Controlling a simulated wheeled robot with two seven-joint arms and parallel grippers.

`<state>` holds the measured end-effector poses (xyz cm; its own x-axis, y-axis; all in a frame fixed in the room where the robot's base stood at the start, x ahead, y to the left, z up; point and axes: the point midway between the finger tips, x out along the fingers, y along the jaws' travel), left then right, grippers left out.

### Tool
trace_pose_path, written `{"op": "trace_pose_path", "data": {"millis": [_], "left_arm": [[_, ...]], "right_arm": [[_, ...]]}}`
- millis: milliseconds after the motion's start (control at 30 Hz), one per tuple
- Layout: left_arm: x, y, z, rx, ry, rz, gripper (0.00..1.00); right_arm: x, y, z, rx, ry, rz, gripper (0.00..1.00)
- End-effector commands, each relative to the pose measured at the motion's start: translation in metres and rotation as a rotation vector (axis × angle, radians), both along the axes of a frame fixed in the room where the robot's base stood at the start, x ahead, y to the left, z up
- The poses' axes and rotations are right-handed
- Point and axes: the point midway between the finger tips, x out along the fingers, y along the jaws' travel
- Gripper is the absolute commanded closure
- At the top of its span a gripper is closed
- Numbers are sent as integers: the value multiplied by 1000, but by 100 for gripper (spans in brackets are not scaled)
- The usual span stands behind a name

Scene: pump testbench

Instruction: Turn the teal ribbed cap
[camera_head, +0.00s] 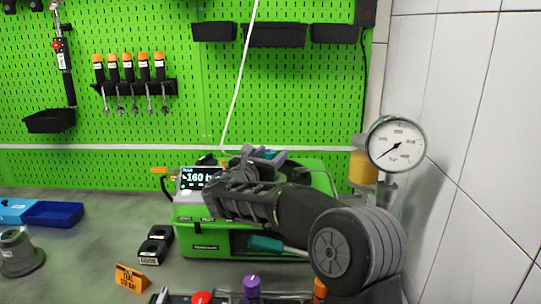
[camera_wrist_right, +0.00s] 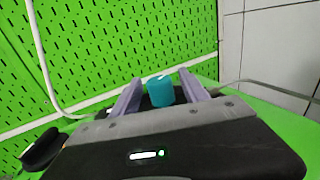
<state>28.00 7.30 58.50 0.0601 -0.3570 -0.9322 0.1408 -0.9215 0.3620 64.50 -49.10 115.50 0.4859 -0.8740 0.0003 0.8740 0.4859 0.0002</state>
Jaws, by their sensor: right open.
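The teal ribbed cap (camera_wrist_right: 160,91) shows in the right wrist view, standing between the two purple-grey fingers of my right gripper (camera_wrist_right: 161,88). A small white mark is on its top. The fingers are open, one on each side of the cap; I cannot tell whether either touches it. In the head view my right gripper (camera_head: 262,154) is over the top of the green pump unit (camera_head: 325,183), and only a bit of teal shows between its fingers. My right wrist and arm hide much of the unit. My left gripper is not in view.
A pressure gauge (camera_head: 396,144) stands right of the unit, near the tiled wall. A lit display (camera_head: 199,178) is on the unit's left. An orange sign (camera_head: 131,279), a black block (camera_head: 155,245) and a blue tray (camera_head: 54,214) are on the bench. A green pegboard is behind.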

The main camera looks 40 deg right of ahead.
Motion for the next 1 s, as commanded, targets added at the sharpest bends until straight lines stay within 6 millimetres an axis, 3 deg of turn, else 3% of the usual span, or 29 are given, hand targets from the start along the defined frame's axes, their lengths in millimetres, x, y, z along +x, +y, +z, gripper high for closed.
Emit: {"op": "trace_pose_path", "data": {"millis": [267, 700, 1000], "left_arm": [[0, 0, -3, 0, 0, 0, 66], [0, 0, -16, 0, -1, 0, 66], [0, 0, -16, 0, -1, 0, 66]], "right_arm": [[-3, 8, -1, 0, -1, 2, 48], [-35, 63, -1, 0, -1, 2, 48], [-38, 68, 0, 0, 0, 0, 48]]}}
